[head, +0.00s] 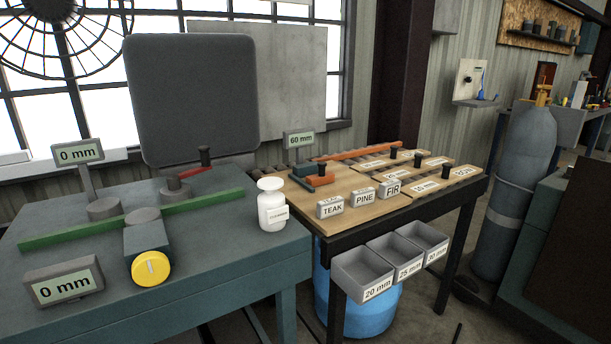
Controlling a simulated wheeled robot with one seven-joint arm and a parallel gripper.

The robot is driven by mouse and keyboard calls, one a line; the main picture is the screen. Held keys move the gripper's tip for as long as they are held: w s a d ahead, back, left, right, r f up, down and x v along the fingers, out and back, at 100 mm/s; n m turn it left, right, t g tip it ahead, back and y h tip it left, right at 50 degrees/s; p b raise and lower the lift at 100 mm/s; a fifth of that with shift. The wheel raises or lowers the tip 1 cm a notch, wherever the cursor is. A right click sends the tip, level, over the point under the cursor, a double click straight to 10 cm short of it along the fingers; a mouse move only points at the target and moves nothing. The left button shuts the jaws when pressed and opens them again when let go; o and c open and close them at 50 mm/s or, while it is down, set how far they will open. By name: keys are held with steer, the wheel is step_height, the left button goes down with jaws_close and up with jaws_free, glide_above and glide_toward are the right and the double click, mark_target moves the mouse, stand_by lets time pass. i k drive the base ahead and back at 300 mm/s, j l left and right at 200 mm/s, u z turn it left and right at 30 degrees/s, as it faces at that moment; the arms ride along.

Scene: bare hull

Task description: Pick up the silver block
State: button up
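I cannot tell for sure which thing is the silver block. Three small grey blocks with white label faces stand in a row on the wooden top of the right table: TEAK (331,207), PINE (364,197) and FIR (390,189). They are apart from one another. A larger grey block-shaped part (147,238) with a yellow knob (150,268) sits against the green bar on the left table. My gripper is not in view.
A white bottle (271,208) stands at the right edge of the left table (210,265). Grey bins (362,273) hang on the right table's front, above a blue bucket (358,315). A gas cylinder (515,190) stands at right. A dark rounded panel (190,100) rises behind the left table.

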mark_target(388, 188)
steer(key=i+l+z, duration=0.15)
steer(key=i+l, duration=0.15)
steer(key=i, duration=0.2)
steer(key=i+l+z, duration=0.2)
steer(key=i, duration=0.25)
steer(key=i+l+z, duration=0.15)
steer(key=i, duration=0.4)
steer(key=i+l+z, duration=0.15)
steer(key=i, duration=0.35)
